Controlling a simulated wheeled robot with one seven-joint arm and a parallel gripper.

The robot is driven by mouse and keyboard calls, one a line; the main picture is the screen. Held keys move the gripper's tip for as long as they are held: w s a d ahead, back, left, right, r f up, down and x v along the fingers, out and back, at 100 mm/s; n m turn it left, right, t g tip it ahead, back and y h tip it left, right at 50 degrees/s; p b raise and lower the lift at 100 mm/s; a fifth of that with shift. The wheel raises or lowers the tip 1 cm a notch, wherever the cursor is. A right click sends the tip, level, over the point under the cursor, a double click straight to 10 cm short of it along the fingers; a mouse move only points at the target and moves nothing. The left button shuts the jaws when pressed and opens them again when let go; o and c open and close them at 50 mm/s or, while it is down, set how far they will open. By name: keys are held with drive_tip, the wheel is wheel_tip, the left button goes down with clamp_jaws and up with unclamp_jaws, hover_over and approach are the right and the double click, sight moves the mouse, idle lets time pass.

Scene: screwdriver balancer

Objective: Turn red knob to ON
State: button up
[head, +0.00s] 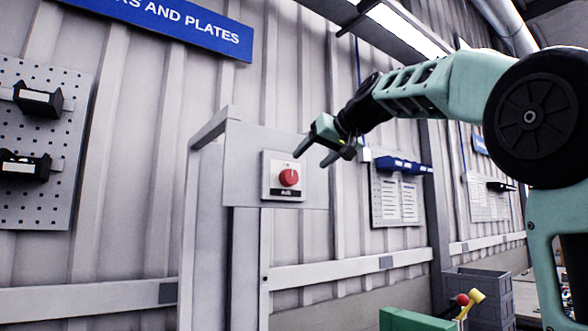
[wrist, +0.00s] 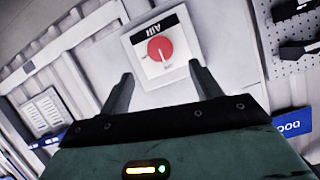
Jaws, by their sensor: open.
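The red knob (head: 289,177) is round with a pale pointer line, on a white square plate (head: 270,187) fixed to a light grey panel. In the head view its line points roughly up. The knob also shows in the wrist view (wrist: 160,50), beyond and between the fingertips, with the plate's lettering upside down. My gripper (head: 313,156) is open and empty, up and to the right of the knob in the head view and apart from it. Both fingers show in the wrist view (wrist: 160,78). The ON mark is too small to read.
The panel hangs on a grey post frame (head: 216,170) before a ribbed metal wall. A pegboard with black holders (head: 45,140) is at left. A board with blue bins (head: 398,190) is at right. A grey crate (head: 480,290) stands low right. Space before the knob looks clear.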

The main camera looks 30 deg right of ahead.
sight(292, 176)
drive_tip(key=p+x, duration=0.3)
drive_tip(key=x, duration=0.5)
drive_tip(key=shift+w+f, duration=0.15)
drive_tip(key=shift+w, duration=0.2)
drive_tip(key=c, duration=1)
